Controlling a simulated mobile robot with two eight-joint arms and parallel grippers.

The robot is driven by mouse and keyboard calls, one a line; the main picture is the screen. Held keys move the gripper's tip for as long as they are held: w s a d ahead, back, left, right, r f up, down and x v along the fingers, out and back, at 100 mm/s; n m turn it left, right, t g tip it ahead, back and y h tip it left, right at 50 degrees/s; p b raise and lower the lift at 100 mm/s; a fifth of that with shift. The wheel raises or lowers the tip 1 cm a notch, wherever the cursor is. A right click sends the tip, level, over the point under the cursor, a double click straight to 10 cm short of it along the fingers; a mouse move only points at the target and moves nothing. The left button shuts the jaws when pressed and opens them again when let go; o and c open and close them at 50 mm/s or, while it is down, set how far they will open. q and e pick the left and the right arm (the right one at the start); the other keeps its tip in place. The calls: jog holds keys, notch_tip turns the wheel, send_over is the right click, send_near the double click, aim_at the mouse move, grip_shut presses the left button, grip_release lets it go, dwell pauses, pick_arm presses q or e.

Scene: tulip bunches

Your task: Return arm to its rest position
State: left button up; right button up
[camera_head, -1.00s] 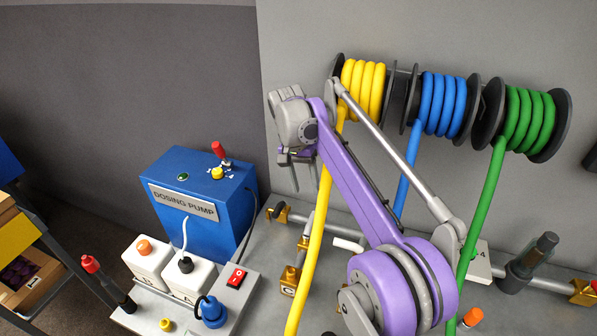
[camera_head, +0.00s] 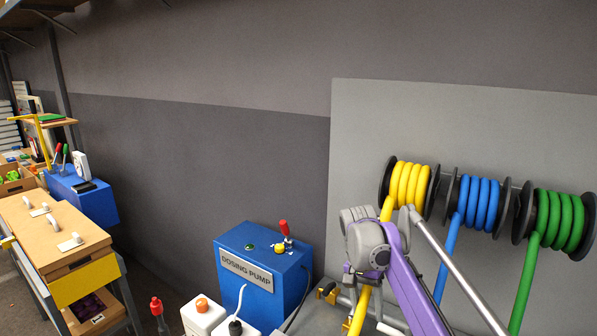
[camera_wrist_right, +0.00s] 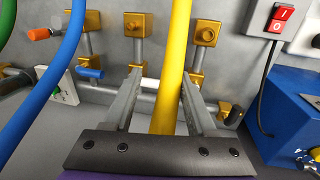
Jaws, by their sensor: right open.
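My right gripper (camera_head: 357,291) hangs from my purple and grey arm in front of the yellow hose (camera_head: 362,310), below the yellow spool (camera_head: 409,187). In the right wrist view, my right gripper (camera_wrist_right: 161,82) has its two grey fingers apart. The yellow hose (camera_wrist_right: 172,70) runs up between them in the picture, with gaps to both fingers. I cannot tell its depth relative to the fingertips. My left gripper is out of view.
The blue dosing pump (camera_head: 262,270) stands left of my arm. Blue (camera_head: 479,205) and green (camera_head: 559,222) spools hang on the grey panel to the right. A cart with a wooden top (camera_head: 50,235) is at far left. Brass fittings (camera_wrist_right: 205,32) lie beyond the gripper.

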jog(key=s+d+f+n+t+y, duration=0.1)
jog(key=s+f+n+t, duration=0.2)
jog(key=s, duration=1.1)
jog(key=s+f+n+t, duration=0.4)
jog(key=s+f, duration=0.5)
jog(key=s, duration=0.5)
jog(key=shift+s+d+f+y, duration=0.25)
jog(key=shift+s+y, duration=0.05)
jog(key=shift+y, duration=0.1)
